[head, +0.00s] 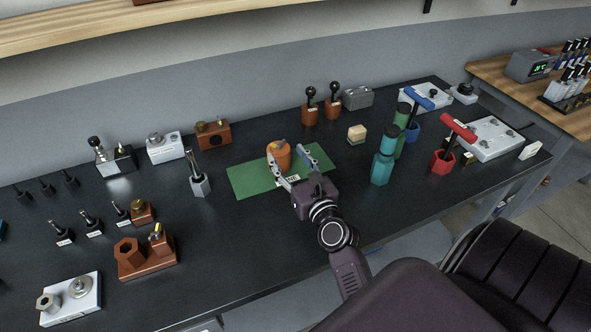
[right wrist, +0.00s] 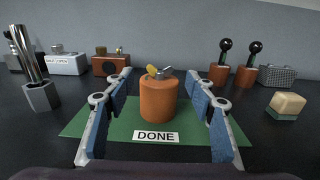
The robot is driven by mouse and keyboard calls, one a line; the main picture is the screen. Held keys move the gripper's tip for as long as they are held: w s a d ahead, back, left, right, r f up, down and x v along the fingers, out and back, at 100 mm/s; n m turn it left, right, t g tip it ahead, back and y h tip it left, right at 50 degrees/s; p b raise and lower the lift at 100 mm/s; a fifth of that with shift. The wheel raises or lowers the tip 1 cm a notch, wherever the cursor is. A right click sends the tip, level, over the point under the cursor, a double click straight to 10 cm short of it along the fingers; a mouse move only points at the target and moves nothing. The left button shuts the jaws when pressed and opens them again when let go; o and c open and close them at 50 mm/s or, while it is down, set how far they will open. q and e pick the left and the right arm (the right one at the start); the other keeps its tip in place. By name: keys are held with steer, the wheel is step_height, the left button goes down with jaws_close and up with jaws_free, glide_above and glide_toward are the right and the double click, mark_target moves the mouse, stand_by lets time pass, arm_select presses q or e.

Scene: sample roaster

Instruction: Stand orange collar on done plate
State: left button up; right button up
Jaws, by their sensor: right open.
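The orange collar (head: 279,153) stands upright on the green done plate (head: 245,183). It also shows in the right wrist view (right wrist: 158,101), with a small yellow piece and a grey metal piece at its top. The plate's white label reads DONE in the right wrist view (right wrist: 187,144). My right gripper (head: 291,157) is open, with one finger on each side of the collar. In the right wrist view (right wrist: 159,80), gaps show between both fingers and the collar. My left gripper is not in view.
A hexagonal grey holder (head: 200,187) stands left of the plate. A teal cylinder (head: 382,168) and a red-handled tool (head: 446,158) stand to the right. A sponge-like block (head: 356,134) and two black-knobbed orange pieces (head: 310,112) are behind. The bench front near the plate is clear.

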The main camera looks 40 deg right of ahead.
steer(key=v, duration=0.5)
steer(key=shift+s+b, duration=0.1)
steer(key=shift+b, duration=0.25)
steer(key=shift+r, duration=0.1)
